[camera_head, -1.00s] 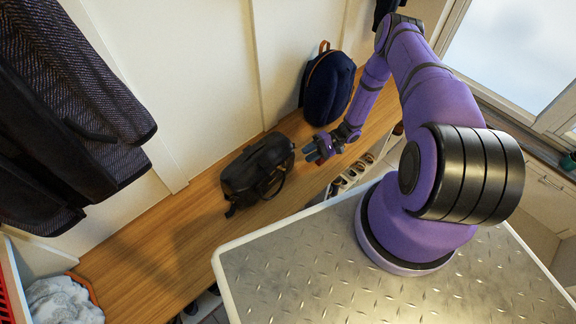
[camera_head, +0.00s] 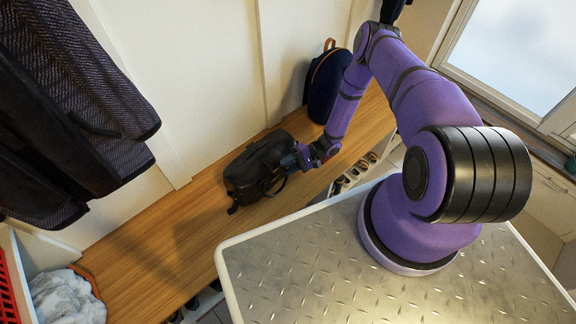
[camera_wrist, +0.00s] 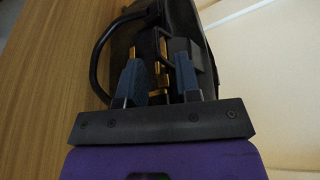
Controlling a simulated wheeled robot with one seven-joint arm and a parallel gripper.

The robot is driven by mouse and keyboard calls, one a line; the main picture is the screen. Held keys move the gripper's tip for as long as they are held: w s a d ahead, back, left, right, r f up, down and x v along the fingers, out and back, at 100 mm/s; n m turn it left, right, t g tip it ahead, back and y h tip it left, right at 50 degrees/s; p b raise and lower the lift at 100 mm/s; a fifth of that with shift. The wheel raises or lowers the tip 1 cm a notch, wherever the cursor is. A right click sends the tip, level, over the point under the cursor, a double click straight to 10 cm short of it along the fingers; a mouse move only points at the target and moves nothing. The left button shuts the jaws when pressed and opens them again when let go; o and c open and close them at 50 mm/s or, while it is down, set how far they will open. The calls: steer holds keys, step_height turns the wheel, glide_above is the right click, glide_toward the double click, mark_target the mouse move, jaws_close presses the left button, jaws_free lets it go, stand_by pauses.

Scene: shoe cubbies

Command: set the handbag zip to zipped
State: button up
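The black handbag (camera_head: 252,172) sits on the wooden bench against the wall. In the wrist view the dark bag (camera_wrist: 214,35) fills the upper middle, with a black strap handle (camera_wrist: 97,60) looping at its left. My gripper (camera_head: 292,160) is at the bag's right end. In the wrist view its two blue-grey fingers (camera_wrist: 158,62) are apart, with gold-coloured metal parts (camera_wrist: 162,50) showing between them. These look like zip hardware. I cannot tell whether the fingers touch them, nor how far the zip is closed.
A dark blue backpack (camera_head: 326,84) with a tan handle stands on the bench (camera_head: 140,258), behind my arm. Dark coats (camera_head: 65,110) hang at the left. A box with pale cloth (camera_head: 66,297) is at the lower left. Shoes (camera_head: 345,181) fill cubbies under the bench.

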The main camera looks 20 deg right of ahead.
steer(key=shift+c, duration=0.5)
jaws_close()
steer(key=w+d, duration=0.4)
steer(key=d, duration=0.5)
steer(key=shift+d, duration=0.2)
steer(key=shift+o, duration=0.5)
jaws_free()
steer(key=d, duration=0.3)
steer(key=d+r, duration=0.1)
steer(key=d, duration=0.3)
steer(key=d+r, duration=0.1)
steer(key=d, duration=0.2)
steer(key=shift+w+d, duration=0.2)
steer(key=shift+d, duration=0.15)
